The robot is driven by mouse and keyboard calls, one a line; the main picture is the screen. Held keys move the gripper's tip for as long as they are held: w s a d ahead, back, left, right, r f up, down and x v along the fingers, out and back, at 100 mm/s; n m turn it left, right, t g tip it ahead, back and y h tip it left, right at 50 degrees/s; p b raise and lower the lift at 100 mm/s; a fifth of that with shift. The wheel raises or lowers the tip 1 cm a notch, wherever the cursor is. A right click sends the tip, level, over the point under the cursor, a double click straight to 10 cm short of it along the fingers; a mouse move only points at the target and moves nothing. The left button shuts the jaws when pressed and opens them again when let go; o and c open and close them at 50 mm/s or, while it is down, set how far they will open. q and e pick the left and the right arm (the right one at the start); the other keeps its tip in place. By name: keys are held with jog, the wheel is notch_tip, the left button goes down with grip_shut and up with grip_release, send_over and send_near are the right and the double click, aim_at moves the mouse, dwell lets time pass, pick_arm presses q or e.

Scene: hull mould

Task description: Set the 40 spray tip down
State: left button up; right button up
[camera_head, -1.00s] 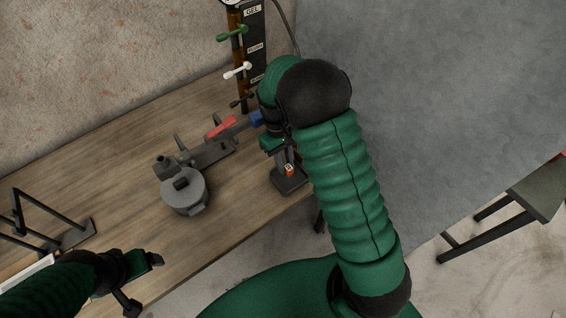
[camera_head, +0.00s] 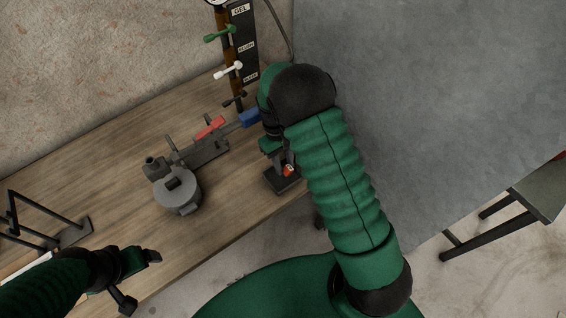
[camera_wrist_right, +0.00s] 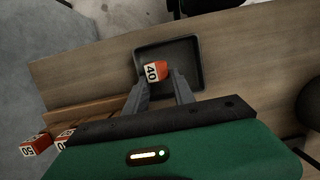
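The 40 spray tip (camera_wrist_right: 154,72) is a small orange and white block marked 40. In the right wrist view it shows between and just past the fingertips of my right gripper (camera_wrist_right: 160,80), against the floor of a dark square tray (camera_wrist_right: 193,52). The fingers stand apart, with a gap visible at the right finger. In the head view the tip (camera_head: 288,170) shows low over the tray (camera_head: 281,186), partly hidden by the gripper; whether it rests flat is unclear. My left gripper (camera_head: 140,280) is open and empty at the table's front left.
A grey round-bodied tool (camera_head: 177,192) with red and blue parts lies left of the tray. A panel with levers (camera_head: 243,45) stands behind. More orange and white blocks (camera_wrist_right: 37,144) sit at the lower left in the wrist view. A black stand (camera_head: 72,233) is at far left.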

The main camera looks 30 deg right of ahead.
jog(key=a, duration=0.3)
jog(key=shift+w+a+r, duration=0.1)
jog(key=shift+a+r, duration=0.05)
jog(key=shift+r, duration=0.25)
jog(key=shift+d+f, duration=0.25)
jog(key=shift+d, duration=1)
jog(key=shift+w+r, duration=0.1)
jog(key=shift+r, duration=0.3)
jog(key=a+v, duration=0.1)
jog(key=v, duration=1.1)
pick_arm(q)
jog(key=shift+a+f+b, duration=0.2)
jog(key=shift+a+f, duration=0.1)
jog(key=shift+a, duration=0.2)
jog(key=shift+a+f+b, duration=0.2)
jog(key=shift+a+f, duration=0.05)
jog(key=shift+a, duration=0.25)
pick_arm(e)
jog(key=s+a+f+t, duration=0.1)
jog(key=s+a+t, duration=0.1)
jog(key=s, duration=0.5)
jog(key=s+a+f+m+t, duration=0.1)
jog(key=s+a+t, duration=0.2)
jog(key=s+a, duration=0.2)
jog(key=shift+s+f, duration=0.3)
jog(key=shift+s, duration=0.8)
